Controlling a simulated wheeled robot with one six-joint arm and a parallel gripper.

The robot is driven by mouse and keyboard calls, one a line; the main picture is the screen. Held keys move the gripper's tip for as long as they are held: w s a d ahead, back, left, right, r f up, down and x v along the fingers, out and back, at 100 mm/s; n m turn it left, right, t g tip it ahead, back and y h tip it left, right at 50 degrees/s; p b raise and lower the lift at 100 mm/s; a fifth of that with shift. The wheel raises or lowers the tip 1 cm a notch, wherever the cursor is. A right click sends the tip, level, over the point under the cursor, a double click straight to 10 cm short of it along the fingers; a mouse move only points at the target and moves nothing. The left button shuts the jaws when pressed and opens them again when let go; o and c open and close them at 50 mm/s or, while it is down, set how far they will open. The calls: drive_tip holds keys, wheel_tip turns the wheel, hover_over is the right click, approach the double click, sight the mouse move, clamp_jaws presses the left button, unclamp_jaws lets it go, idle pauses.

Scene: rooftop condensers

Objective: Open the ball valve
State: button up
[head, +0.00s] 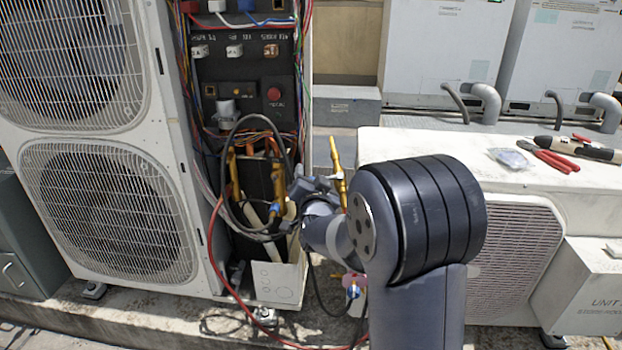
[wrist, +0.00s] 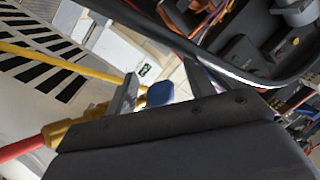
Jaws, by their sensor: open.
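The ball valve shows in the wrist view as a blue handle (wrist: 160,93) on a brass body (wrist: 92,122), with a red hose (wrist: 22,148) at its left end. My gripper (wrist: 160,88) is open, one finger on each side of the blue handle in the picture. I cannot tell whether either finger touches it. The lower part of the valve is hidden behind my gripper's body. In the head view my gripper (head: 300,190) is at the open condenser cabinet, close to brass fittings and a blue part (head: 291,210). My arm hides part of this area.
The open cabinet (head: 245,85) holds loose wires and a red button. A black hose (head: 232,150) loops close to my gripper. A red hose (head: 213,250) hangs in front. Red-handled pliers (head: 548,155) lie on the white unit at right. Another brass fitting with blue (head: 353,291) hangs lower.

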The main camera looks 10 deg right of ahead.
clamp_jaws()
idle(0.4)
